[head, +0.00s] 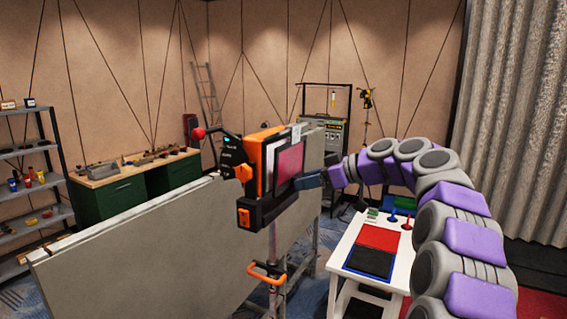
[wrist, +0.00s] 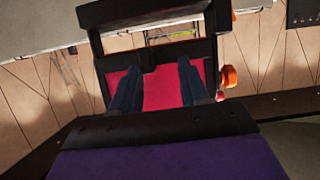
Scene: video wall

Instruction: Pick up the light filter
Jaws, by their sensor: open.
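The light filter (head: 289,166) is a pink-red panel in a dark frame, held upright on the front of an orange and black device (head: 259,150). In the wrist view the red filter (wrist: 158,92) fills the space behind and between my fingers. My gripper (head: 312,178) is at the right side of the filter in the head view, close to it. In the wrist view my gripper (wrist: 159,68) has its two dark fingers apart, with nothing visibly held between them. Whether the fingertips touch the filter or its frame, I cannot tell.
The device sits on a stand with an orange clamp (head: 267,275), beside a long grey panel (head: 150,255). A white table (head: 345,262) with red and black mats stands at the lower right. A workbench (head: 120,175) and shelves (head: 38,145) are at the left.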

